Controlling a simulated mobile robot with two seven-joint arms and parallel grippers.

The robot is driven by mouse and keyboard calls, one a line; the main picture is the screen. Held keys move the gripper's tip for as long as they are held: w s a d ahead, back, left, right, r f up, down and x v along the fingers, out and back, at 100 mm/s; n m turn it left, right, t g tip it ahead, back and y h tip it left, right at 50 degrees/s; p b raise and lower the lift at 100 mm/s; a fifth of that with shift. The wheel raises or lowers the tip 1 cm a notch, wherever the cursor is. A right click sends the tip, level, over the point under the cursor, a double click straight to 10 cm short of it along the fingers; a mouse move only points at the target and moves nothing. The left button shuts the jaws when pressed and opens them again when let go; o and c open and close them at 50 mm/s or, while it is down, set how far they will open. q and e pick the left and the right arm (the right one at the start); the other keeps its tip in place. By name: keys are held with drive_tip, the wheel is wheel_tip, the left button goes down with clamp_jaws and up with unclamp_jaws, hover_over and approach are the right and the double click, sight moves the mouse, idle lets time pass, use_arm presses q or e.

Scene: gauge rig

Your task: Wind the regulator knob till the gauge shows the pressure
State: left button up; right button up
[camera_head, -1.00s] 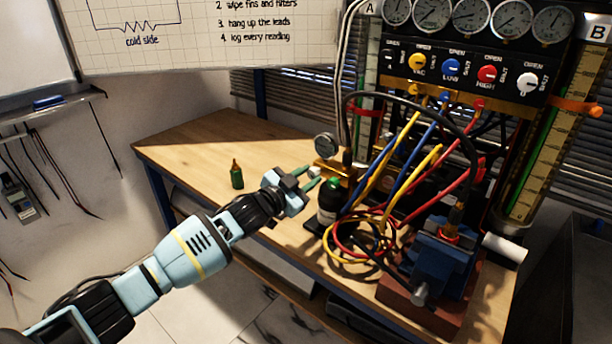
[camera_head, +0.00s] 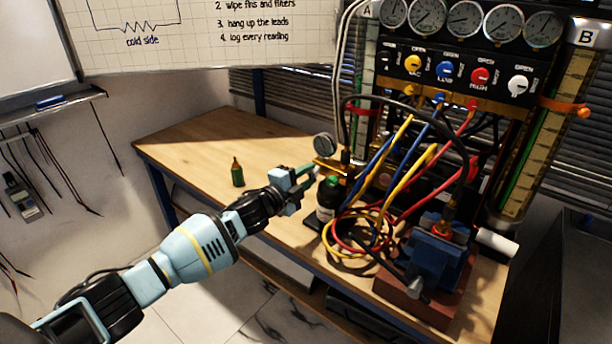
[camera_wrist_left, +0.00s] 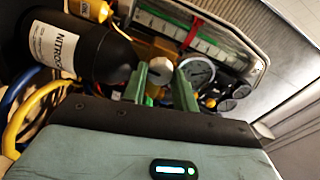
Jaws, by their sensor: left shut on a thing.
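The pale regulator knob (camera_wrist_left: 159,70) shows between the two green fingers of my left gripper (camera_wrist_left: 160,88) in the wrist view. The gripper is shut on the knob. In the head view my left gripper (camera_head: 311,175) reaches the brass regulator body (camera_head: 328,165) from the left and mostly hides the knob. The small round gauge (camera_head: 323,144) stands above the brass body. It also shows in the wrist view as a pale dial (camera_wrist_left: 197,75), just right of the fingers; its reading is too small to make out. My right gripper is not in view.
A black bottle (camera_head: 327,194), labelled as nitrogen in the wrist view, stands close to my gripper. Coiled hoses (camera_head: 358,228) and a blue vise (camera_head: 436,250) lie to the right. A small green bottle (camera_head: 237,174) stands left on the bench (camera_head: 195,145), which is otherwise clear there.

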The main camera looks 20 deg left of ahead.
use_arm(q)
drive_tip(key=m, duration=0.5)
idle(0.5)
drive_tip(key=o, duration=1)
